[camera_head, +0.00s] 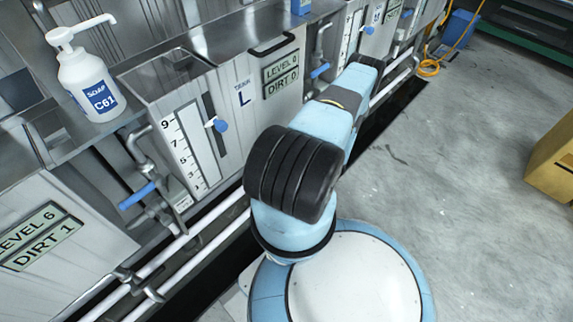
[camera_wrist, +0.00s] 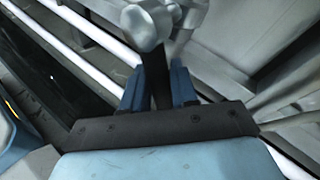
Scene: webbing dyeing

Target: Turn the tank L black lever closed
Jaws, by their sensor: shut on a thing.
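The black lever (camera_wrist: 156,68) shows in the wrist view, running down from a grey valve body (camera_wrist: 150,22) at the top. My gripper (camera_wrist: 158,86) is shut on the lever, with one blue finger on each side of it. The lower end of the lever disappears behind the dark gripper bar. In the head view, tank L (camera_head: 235,135) stands left of my arm, with a sign reading level 0, dirt 0 (camera_head: 281,75). My arm reaches along the tank front and hides the gripper and the lever there.
White pipes (camera_head: 190,246) run low along the tanks. A blue-handled valve (camera_head: 137,195) sits left of tank L. A soap bottle (camera_head: 88,85) stands on the ledge. A yellow box (camera_head: 552,160) is at the right. The floor (camera_head: 450,150) between is mostly clear.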

